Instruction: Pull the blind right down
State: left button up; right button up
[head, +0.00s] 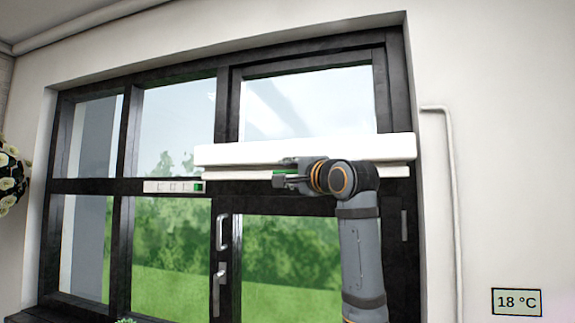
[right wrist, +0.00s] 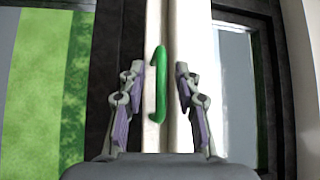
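The blind is rolled up at the window, with its white cassette (head: 305,150) across the upper right pane. A thin white bottom bar (head: 393,171) sits close under it, and no cloth shows between them. My right gripper (head: 280,177) is at the handle. In the right wrist view its fingers (right wrist: 158,92) are apart, one on each side of the handle, with gaps showing. My left gripper is not in view.
Below the bar are dark window frames, a silver window handle (head: 219,280) and a second grip (head: 223,232). A white strip with a green end (head: 172,187) is on the crossbar to the left. A temperature display (head: 517,302) is on the right wall.

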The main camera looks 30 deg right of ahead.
jog(key=shift+w, duration=0.2)
jog(key=shift+s, duration=0.1)
jog(key=shift+c, duration=0.6)
grip_shut()
jog(key=shift+f, duration=0.1)
